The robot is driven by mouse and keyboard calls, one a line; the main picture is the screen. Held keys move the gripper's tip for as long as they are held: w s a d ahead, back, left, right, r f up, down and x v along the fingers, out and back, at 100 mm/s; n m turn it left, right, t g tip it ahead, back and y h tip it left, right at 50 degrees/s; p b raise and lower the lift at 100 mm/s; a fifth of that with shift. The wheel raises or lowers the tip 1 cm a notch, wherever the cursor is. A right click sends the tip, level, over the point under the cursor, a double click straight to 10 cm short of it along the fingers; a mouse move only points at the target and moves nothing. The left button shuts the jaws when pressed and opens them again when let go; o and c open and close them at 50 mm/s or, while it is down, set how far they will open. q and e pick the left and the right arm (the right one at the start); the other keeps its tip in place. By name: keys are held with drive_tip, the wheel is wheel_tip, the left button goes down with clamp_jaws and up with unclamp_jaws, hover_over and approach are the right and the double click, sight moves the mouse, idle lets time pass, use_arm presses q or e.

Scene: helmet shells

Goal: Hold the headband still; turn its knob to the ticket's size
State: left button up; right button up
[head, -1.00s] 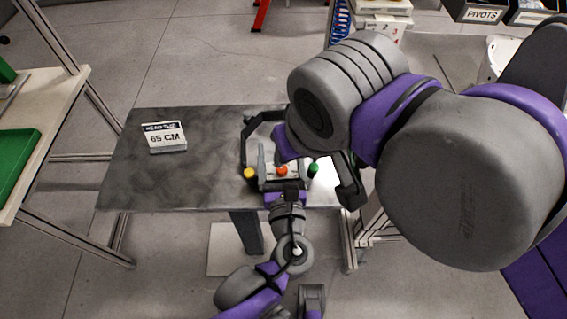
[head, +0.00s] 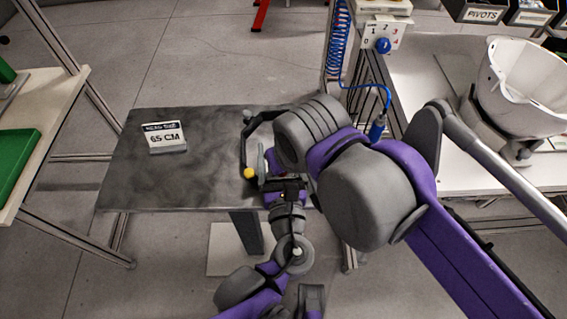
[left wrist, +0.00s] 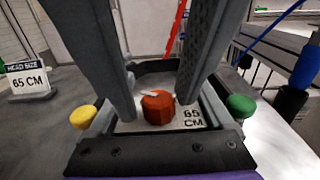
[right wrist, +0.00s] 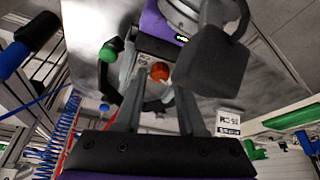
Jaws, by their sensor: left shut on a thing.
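The black headband (head: 249,135) lies on the dark table. Its adjuster has an orange-red knob (left wrist: 159,107), which also shows in the right wrist view (right wrist: 160,72). Beside the knob, lettering (left wrist: 193,117) reads 65 CM. Yellow (left wrist: 84,117) and green (left wrist: 240,104) caps sit at either side. The ticket (head: 165,138) on the table reads HEAD SIZE 65 CM. My left gripper (head: 288,180) is shut on the headband's adjuster block. My right gripper (right wrist: 156,90) is open, its fingers on either side of the knob with gaps; the head view hides it behind my right arm.
A white helmet shell (head: 525,88) sits on a bench at right. A blue tool (head: 377,130) hangs on a coiled hose near my right arm. A green tray (head: 18,163) is on the left shelf. The table's left half is clear except for the ticket.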

clamp_jaws()
